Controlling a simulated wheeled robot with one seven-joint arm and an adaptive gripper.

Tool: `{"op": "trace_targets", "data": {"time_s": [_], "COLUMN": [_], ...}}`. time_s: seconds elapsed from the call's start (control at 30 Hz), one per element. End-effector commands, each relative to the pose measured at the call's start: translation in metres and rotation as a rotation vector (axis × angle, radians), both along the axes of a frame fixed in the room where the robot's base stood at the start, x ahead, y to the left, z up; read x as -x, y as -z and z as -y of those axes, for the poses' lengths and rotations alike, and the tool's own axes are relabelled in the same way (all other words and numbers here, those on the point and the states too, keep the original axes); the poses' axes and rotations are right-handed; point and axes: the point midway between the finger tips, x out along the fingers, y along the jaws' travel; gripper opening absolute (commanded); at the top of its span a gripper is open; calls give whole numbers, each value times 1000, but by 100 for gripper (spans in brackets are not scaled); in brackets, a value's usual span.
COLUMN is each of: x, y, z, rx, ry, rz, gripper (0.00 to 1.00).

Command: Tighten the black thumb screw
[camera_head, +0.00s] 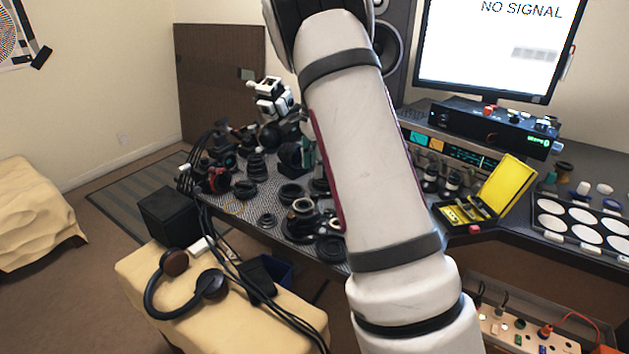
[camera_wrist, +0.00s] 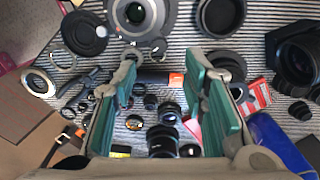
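My gripper (camera_wrist: 163,74) shows in the wrist view as two teal-padded fingers held wide apart, with nothing between them. It is above a striped mat (camera_wrist: 185,35) crowded with lens parts. Several small dark lens pieces, one a dark lens barrel (camera_wrist: 162,140), show in the gap between and below the fingers. I cannot pick out the black thumb screw among the many small dark parts in either view. In the head view my arm crosses the middle and hides most of the gripper and part of the mat.
A black box (camera_head: 169,216) and headphones (camera_head: 205,288) are at the front left. An open yellow case (camera_head: 508,184), a tray of white discs (camera_head: 552,222) and a monitor (camera_head: 490,60) are on the right. Lens parts crowd the mat, with little free room.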

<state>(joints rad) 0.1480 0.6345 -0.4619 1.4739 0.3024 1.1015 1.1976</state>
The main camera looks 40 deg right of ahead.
Motion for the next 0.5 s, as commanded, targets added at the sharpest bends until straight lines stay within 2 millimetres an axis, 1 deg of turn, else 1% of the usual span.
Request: {"op": "trace_targets", "data": {"time_s": [0.03, 0.1, 0.2, 0.33, 0.5], "x": [0, 0, 0, 0, 0], "y": [-9, -19, -30, -36, -37], "z": [0, 0, 0, 0, 0], "rx": [0, 0, 0, 1, -1], "ry": [0, -1, -1, -1, -1], "rz": [1, 1, 0, -1, -2], "gripper": [40, 40, 40, 40, 40]}}
